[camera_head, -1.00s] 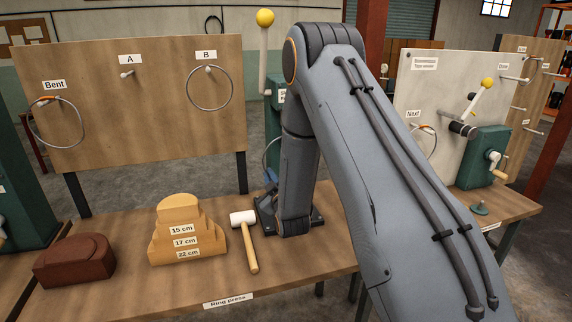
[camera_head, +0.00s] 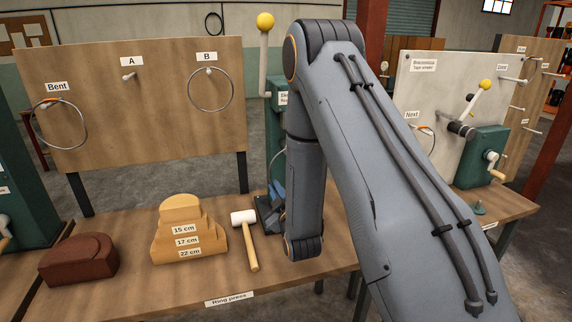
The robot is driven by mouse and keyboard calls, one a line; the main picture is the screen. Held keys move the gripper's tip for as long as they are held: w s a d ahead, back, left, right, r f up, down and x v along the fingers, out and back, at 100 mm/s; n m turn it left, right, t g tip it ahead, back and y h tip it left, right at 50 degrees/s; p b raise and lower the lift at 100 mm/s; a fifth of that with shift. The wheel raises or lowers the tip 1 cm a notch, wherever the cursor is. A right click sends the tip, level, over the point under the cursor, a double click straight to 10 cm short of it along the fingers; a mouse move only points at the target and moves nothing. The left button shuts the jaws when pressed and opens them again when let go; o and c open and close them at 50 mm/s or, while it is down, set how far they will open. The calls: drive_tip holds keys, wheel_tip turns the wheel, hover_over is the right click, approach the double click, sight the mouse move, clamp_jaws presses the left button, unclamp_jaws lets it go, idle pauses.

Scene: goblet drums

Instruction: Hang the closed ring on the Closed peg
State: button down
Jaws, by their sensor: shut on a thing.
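My arm fills the middle and right of the view. The bluish part of my gripper (camera_head: 277,196) shows just left of my forearm, low over the table; its fingertips are mostly hidden. A thin pale arc of a ring (camera_head: 276,156) rises above it beside the green press; the rest of this ring is hidden behind my arm. My gripper appears shut on it. I cannot pick out the Closed peg. A far right board (camera_head: 535,105) has several pegs, with labels too small to read surely.
Bent (camera_head: 61,125) and B (camera_head: 210,90) rings hang on the left board; peg A (camera_head: 129,76) is bare. On the table (camera_head: 130,295) are a brown block (camera_head: 78,260), a stepped wooden form (camera_head: 186,232) and a mallet (camera_head: 248,238). A green lever machine (camera_head: 478,155) stands right.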

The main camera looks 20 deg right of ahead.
drive_tip(key=s+r+p, duration=0.5)
drive_tip(key=s+r, duration=0.1)
drive_tip(key=s, duration=0.3)
idle(0.7)
